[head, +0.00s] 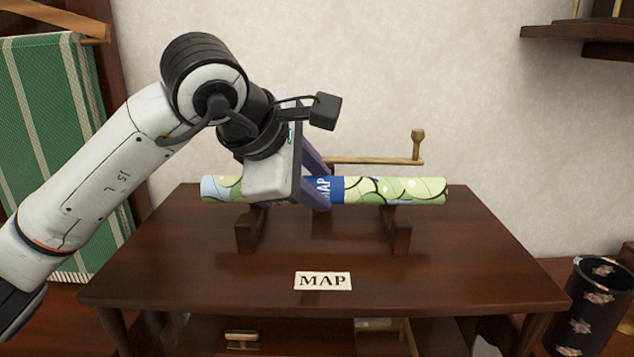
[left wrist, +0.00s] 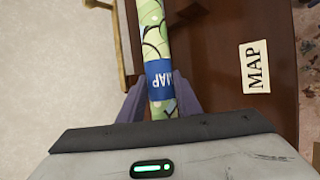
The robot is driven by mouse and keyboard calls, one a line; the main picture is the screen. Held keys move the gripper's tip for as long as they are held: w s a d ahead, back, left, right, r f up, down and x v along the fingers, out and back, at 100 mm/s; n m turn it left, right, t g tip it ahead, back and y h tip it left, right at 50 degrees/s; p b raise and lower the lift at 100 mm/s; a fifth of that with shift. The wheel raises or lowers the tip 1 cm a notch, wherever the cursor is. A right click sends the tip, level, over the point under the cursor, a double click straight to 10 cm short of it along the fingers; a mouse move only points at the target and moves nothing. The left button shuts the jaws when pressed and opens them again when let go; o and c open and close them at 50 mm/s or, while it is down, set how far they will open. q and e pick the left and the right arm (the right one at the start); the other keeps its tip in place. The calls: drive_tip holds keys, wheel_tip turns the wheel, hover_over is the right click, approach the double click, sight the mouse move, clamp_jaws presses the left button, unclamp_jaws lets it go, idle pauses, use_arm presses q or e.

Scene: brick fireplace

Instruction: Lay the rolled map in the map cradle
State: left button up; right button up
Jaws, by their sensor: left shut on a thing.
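The rolled map (head: 400,191) is a long green-patterned roll with a blue band reading MAP. My left gripper (head: 321,190) is shut on it near the blue band and holds it level, crosswise over the table. In the left wrist view the map (left wrist: 154,25) runs between the fingers (left wrist: 160,102). The map cradle (head: 401,232) has two dark wooden supports, one under each half of the map. The map lies along the line of both supports, at their tops. I cannot tell whether it touches them. My right gripper is not in view.
The dark wooden table (head: 450,275) carries a MAP label (head: 323,281) in front of the cradle. A brass-coloured handle (head: 417,148) stands up behind the map. A flowered black bin (head: 592,310) is at right, a green striped cloth (head: 58,120) at left. The table front is clear.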

use_arm(q)
drive_tip(key=o, duration=1.2)
drive_tip(key=shift+o, duration=0.7)
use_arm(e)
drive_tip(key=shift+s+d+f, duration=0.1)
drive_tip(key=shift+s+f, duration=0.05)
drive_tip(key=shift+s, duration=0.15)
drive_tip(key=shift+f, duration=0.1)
use_arm(q)
drive_tip(key=v, duration=1)
drive_tip(key=shift+r, duration=0.15)
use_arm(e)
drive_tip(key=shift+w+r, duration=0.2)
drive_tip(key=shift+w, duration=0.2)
use_arm(q)
drive_tip(key=shift+s, duration=0.15)
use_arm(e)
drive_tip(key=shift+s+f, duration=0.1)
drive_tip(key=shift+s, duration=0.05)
